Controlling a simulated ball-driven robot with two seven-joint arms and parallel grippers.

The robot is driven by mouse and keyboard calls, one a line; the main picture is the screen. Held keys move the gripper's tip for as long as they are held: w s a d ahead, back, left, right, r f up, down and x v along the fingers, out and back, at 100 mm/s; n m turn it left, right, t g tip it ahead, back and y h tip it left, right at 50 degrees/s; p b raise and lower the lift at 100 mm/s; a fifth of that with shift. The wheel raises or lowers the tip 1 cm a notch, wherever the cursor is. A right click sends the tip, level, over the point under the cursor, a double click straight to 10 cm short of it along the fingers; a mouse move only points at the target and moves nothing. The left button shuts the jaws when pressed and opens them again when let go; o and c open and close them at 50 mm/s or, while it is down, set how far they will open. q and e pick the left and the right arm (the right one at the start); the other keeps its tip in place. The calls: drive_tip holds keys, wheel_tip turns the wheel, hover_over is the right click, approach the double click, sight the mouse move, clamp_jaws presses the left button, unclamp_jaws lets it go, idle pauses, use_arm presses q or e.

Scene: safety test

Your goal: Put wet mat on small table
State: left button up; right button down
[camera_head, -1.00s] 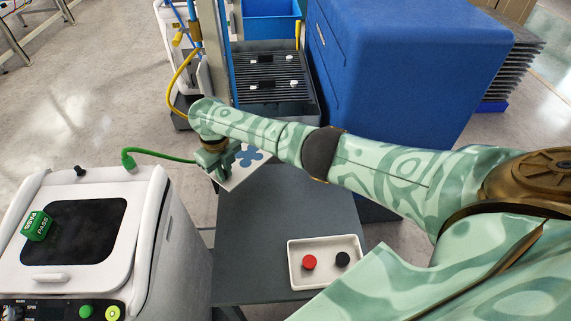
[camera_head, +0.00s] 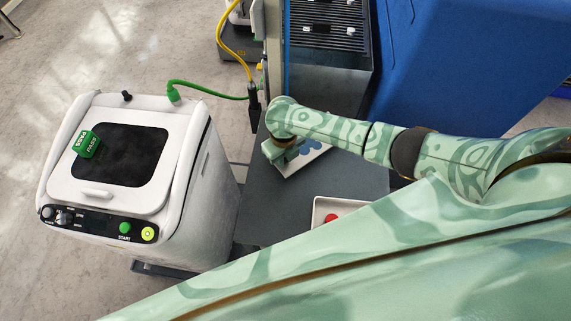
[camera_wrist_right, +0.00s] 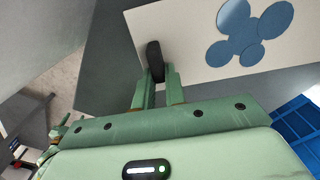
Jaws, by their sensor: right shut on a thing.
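The mat is over the far part of the small table (camera_head: 262,200), a dark grey top. I cannot tell whether the mat touches the table. My right arm hides part of the tabletop. My left gripper is not in view.
A white tray (camera_head: 345,202) with a red piece is on the table, partly hidden by my arm. A white machine (camera_head: 190,190) with a green PASS block (camera_head: 87,145) stands left of the table. A big blue cabinet (camera_head: 450,75) stands behind, right. The table's left part is clear.

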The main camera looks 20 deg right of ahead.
sight(285, 168)
drive_tip(key=shift+s+f, duration=0.3)
drive_tip(key=shift+f, duration=0.05)
wheel_tip(285, 168, down, 4)
drive_tip(key=shift+s+r+b, duration=0.15)
drive_tip(key=shift+r+b, duration=0.1)
drive_tip(key=shift+b, duration=0.45)
drive_tip(key=shift+r, duration=0.15)
drive_tip(key=c, duration=1.9)
unclamp_jaws()
drive_tip(key=shift+f, duration=0.2)
drive_tip(key=o, duration=0.4)
drive_tip(key=shift+o, duration=0.2)
drive_tip(key=shift+r, duration=0.1)
